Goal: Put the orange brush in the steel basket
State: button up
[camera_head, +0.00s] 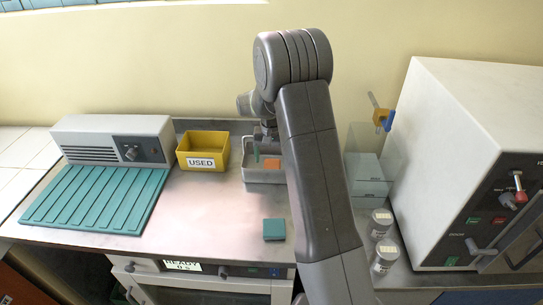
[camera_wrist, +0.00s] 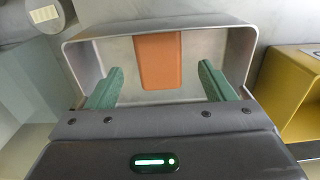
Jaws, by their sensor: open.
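The orange brush (camera_head: 272,163) shows as a plain orange block inside the grey steel basket (camera_head: 263,177). In the wrist view the brush (camera_wrist: 158,62) lies in the basket (camera_wrist: 112,47), near its far wall in that picture. My gripper (camera_head: 266,150) is over the basket, with its green fingers reaching down toward or into it. In the wrist view my gripper (camera_wrist: 161,70) is open, one finger on each side of the brush, with a visible gap on both sides. My arm hides the right part of the basket in the head view.
A yellow bin marked USED (camera_head: 203,163) stands left of the basket. A teal block (camera_head: 274,229) lies on the bench in front. A ribbed teal mat (camera_head: 95,197) is at left. Two lidded jars (camera_head: 383,257) and a white incubator (camera_head: 452,130) stand at right. The middle-left bench is clear.

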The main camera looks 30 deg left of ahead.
aim_at(272, 168)
notch_tip(272, 168, up, 13)
jog(key=shift+b, duration=0.3)
jog(key=shift+r, duration=0.1)
dwell(0.4)
